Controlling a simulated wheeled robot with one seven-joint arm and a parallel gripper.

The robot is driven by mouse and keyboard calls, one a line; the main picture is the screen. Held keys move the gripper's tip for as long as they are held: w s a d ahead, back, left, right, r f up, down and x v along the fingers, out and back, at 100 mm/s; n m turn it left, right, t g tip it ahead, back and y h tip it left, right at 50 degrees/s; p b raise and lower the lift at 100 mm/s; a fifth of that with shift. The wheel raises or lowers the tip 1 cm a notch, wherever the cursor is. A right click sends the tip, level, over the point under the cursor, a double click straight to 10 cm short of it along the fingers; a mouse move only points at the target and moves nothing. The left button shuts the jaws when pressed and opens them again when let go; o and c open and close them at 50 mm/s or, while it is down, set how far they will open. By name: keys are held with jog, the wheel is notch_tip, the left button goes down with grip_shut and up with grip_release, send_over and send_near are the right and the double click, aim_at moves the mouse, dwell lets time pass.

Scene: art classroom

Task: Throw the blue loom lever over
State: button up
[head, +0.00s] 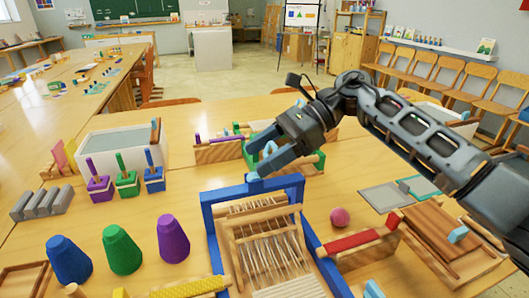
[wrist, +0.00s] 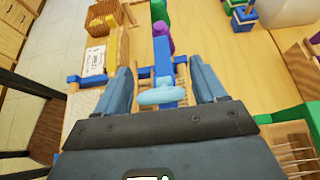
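The blue loom (head: 209,222) stands upright on the near table, with pale warp threads and wooden bars. Its lever has a light blue handle (head: 253,178) at the top bar, just below my gripper (head: 255,162). In the wrist view the light blue handle (wrist: 160,96) lies across a blue bar, between the two fingers. My gripper (wrist: 160,70) is open, one finger on each side of the handle, with visible gaps. Whether a finger touches the lever cannot be told. Part of the loom is hidden below the gripper body in the wrist view.
A green loom (head: 312,165) stands close behind my gripper. Blue (head: 68,260), green (head: 121,250) and purple (head: 173,239) cones stand at left. Small lever blocks stand before a white bin (head: 105,140). A pink ball (head: 340,217) and a red-topped wooden block (head: 352,241) lie at right.

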jog(key=v, duration=0.7)
jog(key=shift+d+r+b, duration=0.2)
jog(key=shift+d+b, duration=0.15)
jog(key=shift+w, duration=0.1)
